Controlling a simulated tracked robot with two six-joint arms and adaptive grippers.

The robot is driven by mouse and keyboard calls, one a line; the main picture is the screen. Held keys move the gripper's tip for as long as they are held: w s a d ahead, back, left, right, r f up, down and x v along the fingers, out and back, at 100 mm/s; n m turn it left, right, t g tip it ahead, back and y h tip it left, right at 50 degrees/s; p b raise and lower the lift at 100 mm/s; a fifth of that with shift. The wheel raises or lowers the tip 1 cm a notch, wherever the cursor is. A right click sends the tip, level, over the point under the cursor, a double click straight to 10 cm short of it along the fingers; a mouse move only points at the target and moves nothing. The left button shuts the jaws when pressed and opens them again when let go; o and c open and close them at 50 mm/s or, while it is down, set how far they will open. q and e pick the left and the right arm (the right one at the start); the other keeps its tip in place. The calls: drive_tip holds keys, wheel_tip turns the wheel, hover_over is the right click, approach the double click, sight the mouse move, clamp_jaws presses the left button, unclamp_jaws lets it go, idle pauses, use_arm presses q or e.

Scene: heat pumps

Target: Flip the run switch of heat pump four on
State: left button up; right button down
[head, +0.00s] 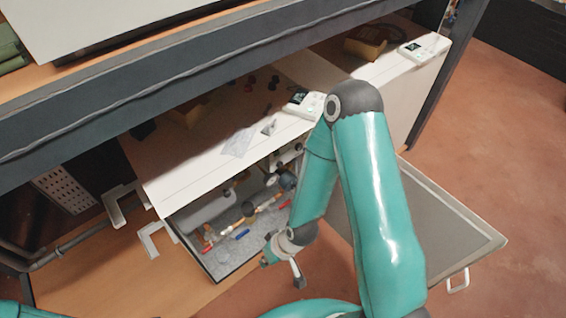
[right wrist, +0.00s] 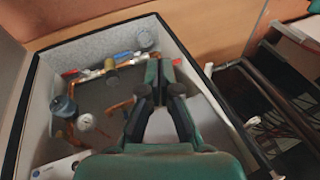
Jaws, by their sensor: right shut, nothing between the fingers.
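The white heat pump cabinet (head: 180,181) stands with its front open, showing pipes, valves and gauges inside. Which number it carries is not readable. A white part with a dark round piece (right wrist: 62,168) shows at the lower left of the right wrist view; I cannot tell whether it bears the run switch. No switch is clearly seen. My right gripper (head: 270,256) is at the cabinet's open front, and its dark fingers (right wrist: 160,72) show over the interior in the right wrist view. They are shut and empty. My left gripper is not in view.
The open grey door panel (head: 440,225) with a handle stands to the right of the cabinet. White control units (head: 306,103) sit on the top. A dark shelf beam crosses above.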

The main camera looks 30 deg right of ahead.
sight(277, 155)
drive_tip(key=w+d+f+n+t+h+b, duration=0.2)
drive_tip(key=w+d+n+t+b, duration=0.6)
drive_tip(key=w+d+b, duration=0.4)
use_arm(q)
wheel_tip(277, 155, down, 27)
drive_tip(key=b, duration=1.2)
drive_tip(key=shift+b, duration=0.4)
use_arm(e)
drive_tip(key=s+d+r+n+t, duration=0.1)
drive_tip(key=d+r+n+t, duration=0.5)
drive_tip(key=d+n, duration=0.5)
drive_tip(key=shift+s+r+h, duration=0.25)
drive_tip(key=shift+r+h, duration=0.05)
drive_tip(key=shift+r, duration=0.4)
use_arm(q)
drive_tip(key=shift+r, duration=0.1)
use_arm(e)
drive_tip(key=shift+w, duration=0.1)
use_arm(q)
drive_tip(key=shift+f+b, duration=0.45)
use_arm(e)
drive_tip(key=w, duration=0.4)
drive_tip(key=w+f, duration=0.1)
drive_tip(key=w, duration=0.4)
drive_tip(key=w+a, duration=0.1)
drive_tip(key=w, duration=0.3)
drive_tip(key=shift+w+a+f, duration=0.1)
drive_tip(key=shift+w+f, duration=0.25)
drive_tip(key=shift+f, duration=0.05)
